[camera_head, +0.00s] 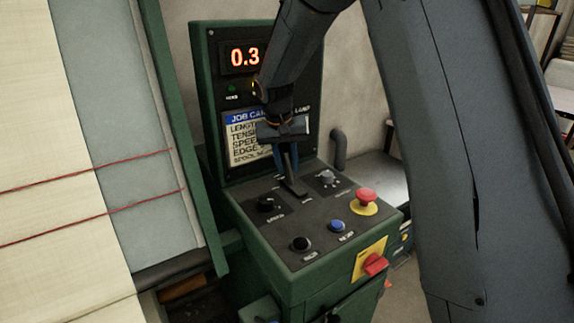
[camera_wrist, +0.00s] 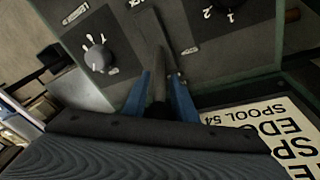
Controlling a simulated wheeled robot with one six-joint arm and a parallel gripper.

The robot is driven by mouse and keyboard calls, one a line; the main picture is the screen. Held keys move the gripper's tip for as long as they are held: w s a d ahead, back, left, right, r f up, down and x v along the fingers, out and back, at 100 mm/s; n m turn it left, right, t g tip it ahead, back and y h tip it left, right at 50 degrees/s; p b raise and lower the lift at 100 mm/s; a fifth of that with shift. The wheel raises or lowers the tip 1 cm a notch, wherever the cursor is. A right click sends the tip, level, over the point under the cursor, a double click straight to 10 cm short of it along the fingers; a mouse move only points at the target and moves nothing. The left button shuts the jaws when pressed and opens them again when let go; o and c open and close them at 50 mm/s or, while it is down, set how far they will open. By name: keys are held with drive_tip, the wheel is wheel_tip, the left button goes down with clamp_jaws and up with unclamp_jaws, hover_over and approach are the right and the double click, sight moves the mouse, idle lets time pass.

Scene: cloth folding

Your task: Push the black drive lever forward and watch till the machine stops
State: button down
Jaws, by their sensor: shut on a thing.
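The black drive lever (camera_head: 290,181) stands in a slot on the sloping top of the green control console. In the head view my gripper (camera_head: 285,158) is at the upper part of the lever, with its blue fingers one on each side. In the wrist view the lever (camera_wrist: 148,45) runs up between the two blue fingertips (camera_wrist: 160,90), and they are shut on it. The display (camera_head: 244,57) reads "0.3" in orange digits; my arm covers its right end. The machine's pale cloth (camera_head: 45,130) with red lines lies at the left.
A red mushroom button (camera_head: 365,197), a blue button (camera_head: 337,226), a black button (camera_head: 300,244) and knobs sit around the lever. A red switch (camera_head: 375,264) is on the console front. A job card (camera_head: 243,143) stands behind, partly covered by my arm.

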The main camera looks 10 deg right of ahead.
sight(284, 147)
drive_tip(key=shift+s+f, duration=0.3)
drive_tip(key=c, duration=1.5)
unclamp_jaws()
drive_tip(key=shift+o, duration=0.2)
drive_tip(key=shift+w+r, duration=0.1)
drive_tip(key=shift+r, duration=0.05)
drive_tip(key=shift+r, duration=0.25)
drive_tip(key=b+v, duration=0.2)
drive_tip(key=v, duration=0.5)
drive_tip(key=shift+r, duration=0.15)
